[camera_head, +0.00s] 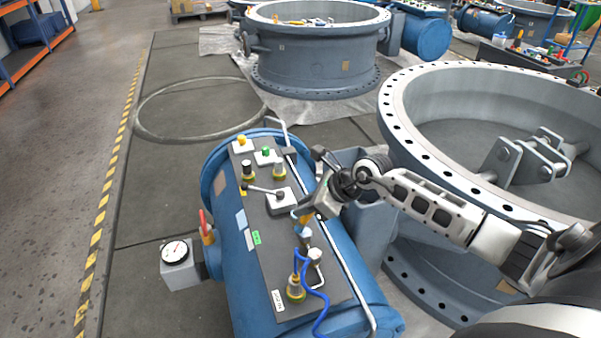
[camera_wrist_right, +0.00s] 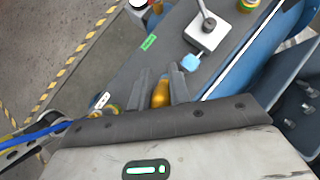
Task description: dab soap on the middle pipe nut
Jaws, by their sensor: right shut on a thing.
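My right gripper (camera_head: 318,205) is above the dark panel on the blue tank. In the right wrist view its two fingers (camera_wrist_right: 161,90) are shut on a yellow-orange piece (camera_wrist_right: 160,94). A small light-blue block (camera_wrist_right: 190,62) shows just beyond the fingers; I cannot tell if it belongs to the held piece. In the head view some orange (camera_head: 301,216) shows below the gripper. Pale metal fittings (camera_head: 305,238) stand just below it on the panel; I cannot tell which is the middle pipe nut. My left gripper is not in view.
The dark panel (camera_head: 262,222) carries a lever valve (camera_head: 279,198), yellow and green knobs (camera_head: 265,154) and a brass fitting (camera_head: 296,287) with a blue hose (camera_head: 318,300). A gauge (camera_head: 175,251) sticks out left. A large valve ring (camera_head: 410,130) stands right. Floor is free at left.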

